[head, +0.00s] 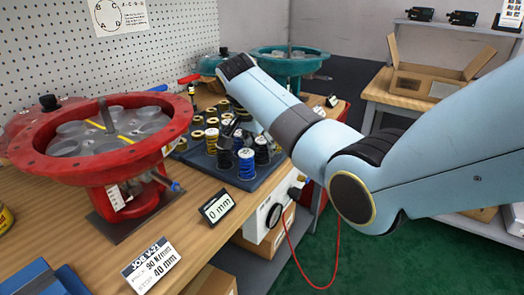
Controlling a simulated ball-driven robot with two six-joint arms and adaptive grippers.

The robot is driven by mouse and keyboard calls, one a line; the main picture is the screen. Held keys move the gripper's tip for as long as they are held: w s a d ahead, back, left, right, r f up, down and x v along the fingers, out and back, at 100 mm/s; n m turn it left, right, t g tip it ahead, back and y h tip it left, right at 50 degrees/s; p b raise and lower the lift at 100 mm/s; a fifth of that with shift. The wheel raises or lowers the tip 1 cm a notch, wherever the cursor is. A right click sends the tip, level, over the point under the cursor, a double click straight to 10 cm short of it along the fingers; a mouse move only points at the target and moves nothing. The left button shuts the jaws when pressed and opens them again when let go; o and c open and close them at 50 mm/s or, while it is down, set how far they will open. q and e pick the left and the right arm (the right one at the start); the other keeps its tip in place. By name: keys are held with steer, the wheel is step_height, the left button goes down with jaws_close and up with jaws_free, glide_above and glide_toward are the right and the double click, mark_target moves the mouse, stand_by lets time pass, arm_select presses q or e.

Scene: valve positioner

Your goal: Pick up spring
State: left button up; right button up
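Several coil springs stand on a dark blue tray (232,183) on the wooden bench. A blue spring (246,164) stands at the tray's front, with a black spring (262,151) to its right. A dark spring (225,158) stands to its left, and a yellow-and-black one (212,142) behind. My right arm reaches in from the right, its wrist above the tray. My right gripper (230,127) is a small dark shape low among the springs, partly hidden by my forearm; I cannot tell its fingers' opening or any hold. My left gripper is out of view.
A red actuator housing (112,165) with round pockets stands on the left of the bench. A teal housing (289,62) stands behind my arm. A 0 mm display (217,207) and a job card (151,265) stand near the front edge. An open cardboard box (430,82) sits at right.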

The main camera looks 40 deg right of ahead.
jaws_close()
